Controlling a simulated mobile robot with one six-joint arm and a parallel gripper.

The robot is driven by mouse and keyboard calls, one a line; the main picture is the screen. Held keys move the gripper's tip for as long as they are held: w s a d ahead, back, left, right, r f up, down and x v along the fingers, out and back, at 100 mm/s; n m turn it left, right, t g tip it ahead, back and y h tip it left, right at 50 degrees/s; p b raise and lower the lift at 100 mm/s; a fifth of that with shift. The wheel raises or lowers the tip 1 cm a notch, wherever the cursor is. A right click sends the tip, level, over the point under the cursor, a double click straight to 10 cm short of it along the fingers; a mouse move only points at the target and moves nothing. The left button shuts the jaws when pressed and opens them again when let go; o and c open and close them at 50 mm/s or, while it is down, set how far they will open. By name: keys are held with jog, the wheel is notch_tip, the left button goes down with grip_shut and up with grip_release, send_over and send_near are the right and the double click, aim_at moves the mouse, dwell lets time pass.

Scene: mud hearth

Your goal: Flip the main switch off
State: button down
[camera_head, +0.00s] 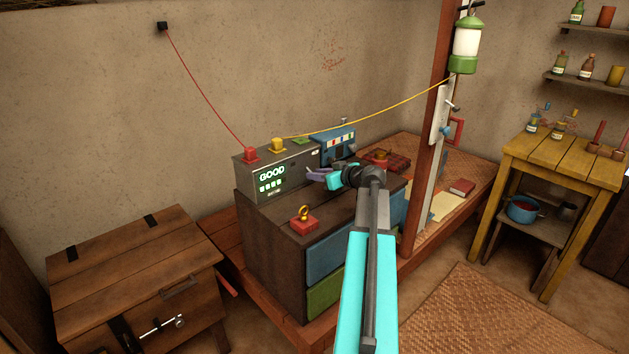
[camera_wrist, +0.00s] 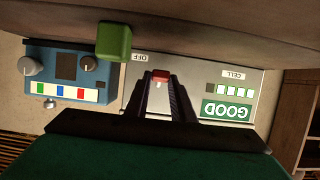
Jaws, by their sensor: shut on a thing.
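The grey metal box (camera_head: 240,175) stands on the dark cabinet, with a lit GOOD display (camera_head: 271,173) and a row of lit squares. In the wrist view, which is upside down, the box front (camera_wrist: 204,80) carries a red-tipped switch (camera_wrist: 160,76) with an OFF label (camera_wrist: 141,58) beside it. My gripper (camera_wrist: 161,86) is shut on the switch, its dark fingers on either side of it. In the head view my gripper (camera_head: 314,174) is at the right end of the box front and hides the switch. The lever's exact position is unclear.
A blue panel box (camera_head: 338,144) with knobs stands just right of the grey box. A red block with a ring (camera_head: 304,222) lies on the cabinet's front.

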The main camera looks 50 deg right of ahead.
jog(key=b, duration=0.2)
jog(key=shift+f+t+b, duration=0.15)
jog(key=shift+t+b, duration=0.15)
jog(key=c, duration=1.5)
grip_release()
jog(key=b+v, duration=0.1)
jog(key=v, duration=1.2)
jog(key=shift+s+b, duration=0.3)
jog(key=shift+s, duration=0.1)
